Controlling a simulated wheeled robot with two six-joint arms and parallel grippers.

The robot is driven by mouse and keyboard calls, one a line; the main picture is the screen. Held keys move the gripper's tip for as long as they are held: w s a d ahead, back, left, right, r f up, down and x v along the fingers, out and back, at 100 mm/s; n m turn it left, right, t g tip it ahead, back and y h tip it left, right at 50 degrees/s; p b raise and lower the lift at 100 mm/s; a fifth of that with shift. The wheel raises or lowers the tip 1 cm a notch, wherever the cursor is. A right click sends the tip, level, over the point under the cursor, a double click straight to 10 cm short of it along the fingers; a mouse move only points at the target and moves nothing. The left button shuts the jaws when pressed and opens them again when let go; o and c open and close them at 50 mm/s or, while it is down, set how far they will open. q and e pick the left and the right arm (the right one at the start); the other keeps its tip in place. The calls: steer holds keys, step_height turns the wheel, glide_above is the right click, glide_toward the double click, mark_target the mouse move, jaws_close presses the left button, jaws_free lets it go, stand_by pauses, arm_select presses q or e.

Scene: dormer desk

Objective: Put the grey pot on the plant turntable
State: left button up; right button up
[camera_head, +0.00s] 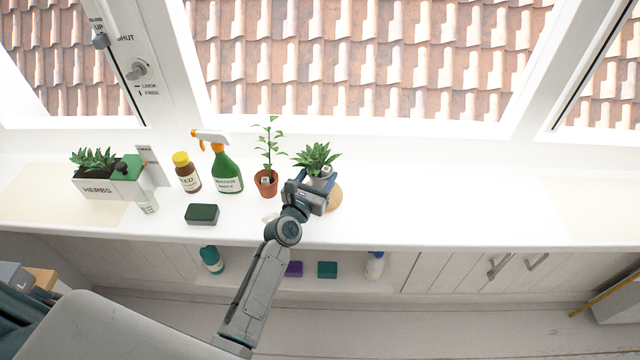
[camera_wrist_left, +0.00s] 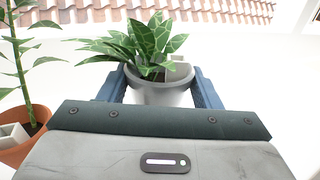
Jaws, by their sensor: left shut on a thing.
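The grey pot (camera_head: 322,183) holds a leafy green plant and is gripped by my left gripper (camera_head: 311,187). In the left wrist view the pot (camera_wrist_left: 160,95) stands upright between the two blue fingers, one on each side. The plant turntable (camera_head: 335,199) is a tan round disc on the white sill, partly hidden behind my gripper and the pot. The pot is over or on the disc; I cannot tell whether its base touches it. My right gripper is not in view.
A terracotta pot (camera_head: 265,184) with a thin plant stands just left of my gripper. Further left are a green spray bottle (camera_head: 228,172), a brown bottle (camera_head: 188,176), a dark green sponge (camera_head: 202,214) and a herbs planter (camera_head: 95,187). The sill to the right is clear.

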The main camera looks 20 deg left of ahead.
mark_target(320, 184)
arm_select(q)
steer(key=shift+w+d, duration=0.15)
steer(key=shift+w, duration=0.25)
step_height(320, 184, down, 3)
steer(key=b, duration=0.3)
steer(key=shift+s+f, duration=0.1)
steer(key=shift+f, duration=0.1)
steer(key=shift+f, duration=0.2)
steer(key=o, duration=1.1)
